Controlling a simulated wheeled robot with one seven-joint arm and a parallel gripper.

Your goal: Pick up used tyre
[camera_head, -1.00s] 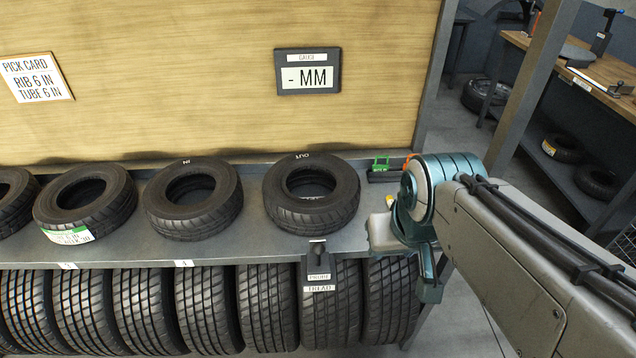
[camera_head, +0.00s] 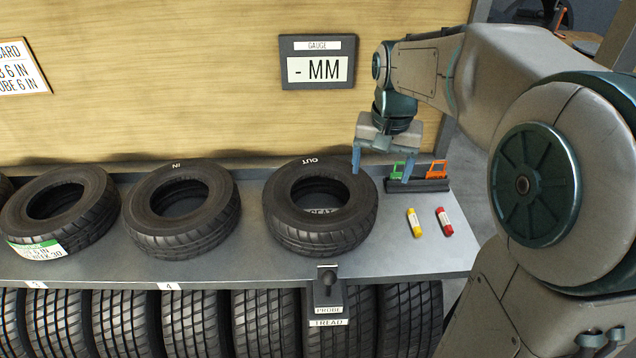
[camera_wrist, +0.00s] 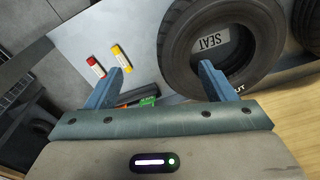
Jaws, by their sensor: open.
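No tyre is marked "used". A black tyre with "OUT" on its sidewall (camera_head: 300,236) lies flat on the grey shelf; a "SEAT" label shows through its hole. In the wrist view this tyre (camera_wrist: 174,45) is at upper right, beside one finger. My gripper (camera_head: 382,166) is open and empty, pointing down at the tyre's back right. Its left finger overlaps the tyre's edge in the head view; I cannot tell whether they touch. Both fingers (camera_wrist: 163,72) show in the wrist view with nothing between them. A tyre marked "IN" (camera_head: 190,237) lies to the left.
Right of the OUT tyre lie a yellow tube (camera_head: 414,222) and a red tube (camera_head: 445,221). Behind them is a dark holder (camera_head: 432,186) with green and orange items. A probe holder (camera_head: 328,290) is on the shelf front. A gauge panel (camera_head: 318,62) reads "- MM".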

